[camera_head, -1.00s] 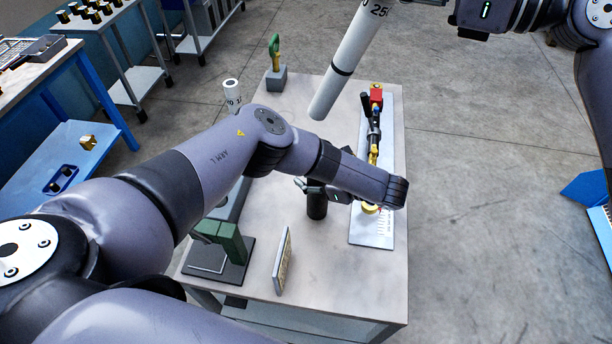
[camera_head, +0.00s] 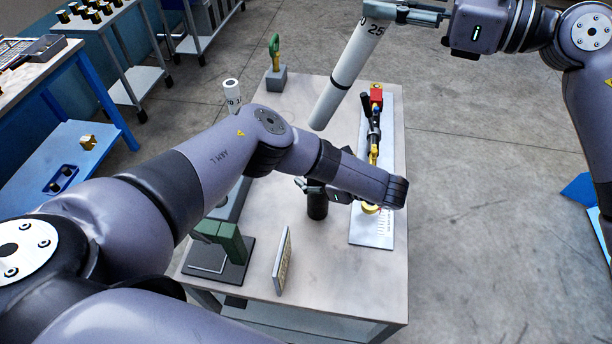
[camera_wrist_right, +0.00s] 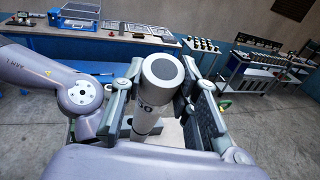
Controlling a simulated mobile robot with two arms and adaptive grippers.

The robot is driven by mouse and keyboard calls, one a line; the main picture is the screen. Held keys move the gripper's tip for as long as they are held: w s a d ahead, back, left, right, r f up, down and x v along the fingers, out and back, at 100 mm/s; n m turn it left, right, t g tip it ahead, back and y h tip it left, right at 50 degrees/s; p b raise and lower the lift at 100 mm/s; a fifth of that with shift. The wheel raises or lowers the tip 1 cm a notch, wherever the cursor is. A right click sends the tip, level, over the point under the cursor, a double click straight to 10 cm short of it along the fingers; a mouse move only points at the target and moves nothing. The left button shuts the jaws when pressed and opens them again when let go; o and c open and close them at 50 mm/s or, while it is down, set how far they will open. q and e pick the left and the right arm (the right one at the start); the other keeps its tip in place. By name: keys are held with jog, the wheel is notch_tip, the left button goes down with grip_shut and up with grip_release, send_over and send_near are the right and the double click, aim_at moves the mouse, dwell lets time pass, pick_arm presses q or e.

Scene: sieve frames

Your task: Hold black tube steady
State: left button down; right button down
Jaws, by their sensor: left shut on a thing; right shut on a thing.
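The black tube (camera_head: 317,206) stands upright on the table (camera_head: 270,150), just right of its middle front. My left gripper (camera_head: 310,188) is shut on its upper part; the forearm hides part of the fingers. My right gripper (camera_head: 385,12) is shut on the upper end of a long white tube (camera_head: 350,68) with a dark band and printed numbers. The white tube hangs tilted over the table, its lower end apart from the black tube. In the right wrist view, the white tube's grey end (camera_wrist_right: 163,70) sits between the fingers.
A white board (camera_head: 376,230) with a red and black device (camera_head: 375,120) lies along the right edge. A green block on a dark stand (camera_head: 225,245) and an upright panel (camera_head: 283,262) stand at the front. A short white cylinder (camera_head: 232,95) and a grey holder (camera_head: 276,78) stand behind.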

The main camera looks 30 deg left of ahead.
notch_tip(320, 180, down, 6)
jog(key=shift+f, duration=0.25)
jog(key=c, duration=1.1)
grip_release()
jog(key=shift+f, duration=0.2)
jog(key=shift+d, duration=0.1)
jog(key=d, duration=1.1)
jog(key=shift+w+d+r, duration=0.15)
jog(key=shift+d+r, duration=0.25)
